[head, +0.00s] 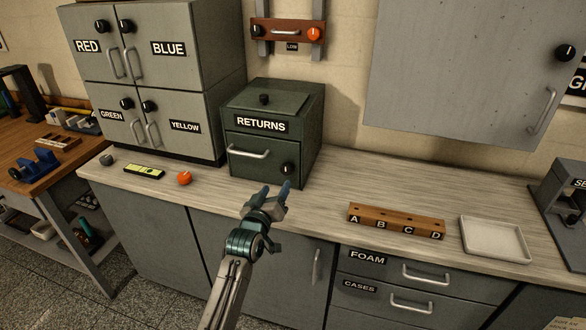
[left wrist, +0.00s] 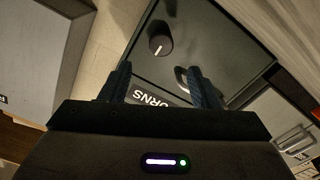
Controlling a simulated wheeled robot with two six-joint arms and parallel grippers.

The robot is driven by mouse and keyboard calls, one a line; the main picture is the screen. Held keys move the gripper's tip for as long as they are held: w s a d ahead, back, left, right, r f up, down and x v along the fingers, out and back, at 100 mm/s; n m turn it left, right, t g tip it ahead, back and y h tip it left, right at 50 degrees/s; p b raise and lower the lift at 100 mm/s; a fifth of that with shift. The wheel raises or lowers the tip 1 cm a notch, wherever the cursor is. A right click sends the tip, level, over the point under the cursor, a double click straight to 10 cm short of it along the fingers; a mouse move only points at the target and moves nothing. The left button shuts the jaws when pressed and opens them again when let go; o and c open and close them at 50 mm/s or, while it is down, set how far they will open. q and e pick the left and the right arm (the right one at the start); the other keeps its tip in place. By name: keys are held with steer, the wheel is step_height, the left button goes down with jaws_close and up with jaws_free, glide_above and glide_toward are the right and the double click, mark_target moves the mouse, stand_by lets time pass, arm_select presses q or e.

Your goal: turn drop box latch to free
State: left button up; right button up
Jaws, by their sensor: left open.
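The dark green drop box (head: 306,140) marked RETURNS stands on the counter. A black round knob (head: 287,168), its latch, sits at the lower right of its front; it also shows in the left wrist view (left wrist: 160,38) with a white pointer line. A metal handle (head: 247,151) is to the left of the knob, under the label. My left gripper (head: 274,188) is open and empty, just below and in front of the knob, apart from it. In the left wrist view its two fingers (left wrist: 160,84) point toward the box front. My right gripper is in neither view.
An orange knob-like object (head: 184,178) and a yellow-green level (head: 144,171) lie on the counter to the left. A wooden block (head: 396,221) marked A to D and a white tray (head: 494,239) are to the right. Grey cabinets (head: 194,80) stand behind left.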

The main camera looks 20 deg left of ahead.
mark_target(285, 170)
arm_select(q)
steer(key=w+p, duration=0.1)
steer(key=w, duration=0.8)
steer(key=shift+d, duration=0.1)
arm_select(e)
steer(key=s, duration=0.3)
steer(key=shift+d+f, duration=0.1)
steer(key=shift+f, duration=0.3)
arm_select(q)
steer(key=shift+s, duration=0.1)
steer(key=shift+c, duration=0.3)
steer(key=c, duration=0.9)
